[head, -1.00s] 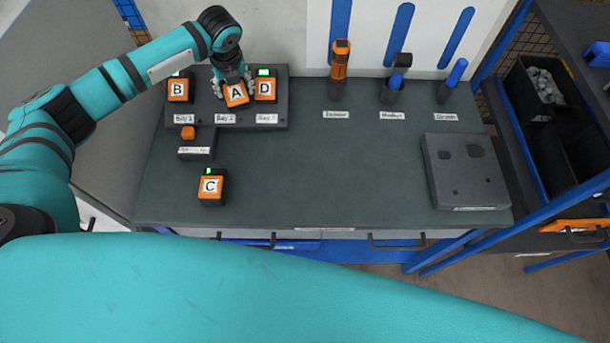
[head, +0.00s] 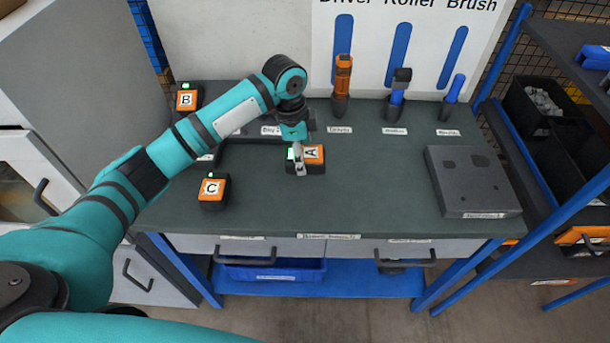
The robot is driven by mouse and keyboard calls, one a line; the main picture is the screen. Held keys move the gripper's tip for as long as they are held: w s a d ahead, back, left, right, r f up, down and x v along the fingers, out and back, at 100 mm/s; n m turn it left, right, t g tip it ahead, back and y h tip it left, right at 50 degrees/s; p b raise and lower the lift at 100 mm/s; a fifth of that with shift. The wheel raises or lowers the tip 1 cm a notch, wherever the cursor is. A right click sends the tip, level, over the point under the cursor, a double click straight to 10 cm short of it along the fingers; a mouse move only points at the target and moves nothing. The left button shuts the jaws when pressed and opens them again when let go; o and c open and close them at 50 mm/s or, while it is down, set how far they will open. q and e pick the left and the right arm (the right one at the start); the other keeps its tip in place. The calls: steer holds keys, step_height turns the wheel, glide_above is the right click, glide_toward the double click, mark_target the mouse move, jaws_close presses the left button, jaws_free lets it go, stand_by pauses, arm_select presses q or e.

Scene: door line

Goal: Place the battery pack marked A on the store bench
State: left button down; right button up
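The battery pack marked A (head: 314,154), orange on top with a dark body, is in my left gripper (head: 300,157) at the middle of the dark green bench (head: 370,205). The gripper's fingers are closed around it. Whether its underside touches the bench top or is just above it, I cannot tell. Pack C (head: 213,190) stands on the bench to the left. Pack B (head: 187,98) sits at the back left. Pack D is hidden behind my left arm. My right gripper is not in view.
A grey box-like fixture (head: 470,181) sits at the bench's right end. A driver (head: 342,82), a roller (head: 397,95) and a brush (head: 452,96) stand along the back. The bench between pack A and the grey fixture is clear. Blue shelving (head: 505,175) stands at right.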

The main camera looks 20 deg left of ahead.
arm_select(q)
steer(key=shift+f, duration=0.8)
step_height(320, 180, down, 4)
steer(key=shift+r+p, duration=0.15)
steer(key=shift+p, duration=0.25)
steer(key=shift+f, duration=0.35)
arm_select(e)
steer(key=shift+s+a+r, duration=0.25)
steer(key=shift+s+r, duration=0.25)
arm_select(q)
steer(key=shift+c, duration=1.9)
jaws_free()
steer(key=shift+f, duration=0.1)
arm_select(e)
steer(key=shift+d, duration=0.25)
arm_select(q)
steer(key=r, duration=0.3)
steer(key=a+r+b, duration=0.1)
steer(key=r, duration=0.3)
steer(key=r+b, duration=0.1)
steer(key=r, duration=0.3)
steer(key=shift+s+a, duration=0.2)
steer(key=shift+r, duration=0.6)
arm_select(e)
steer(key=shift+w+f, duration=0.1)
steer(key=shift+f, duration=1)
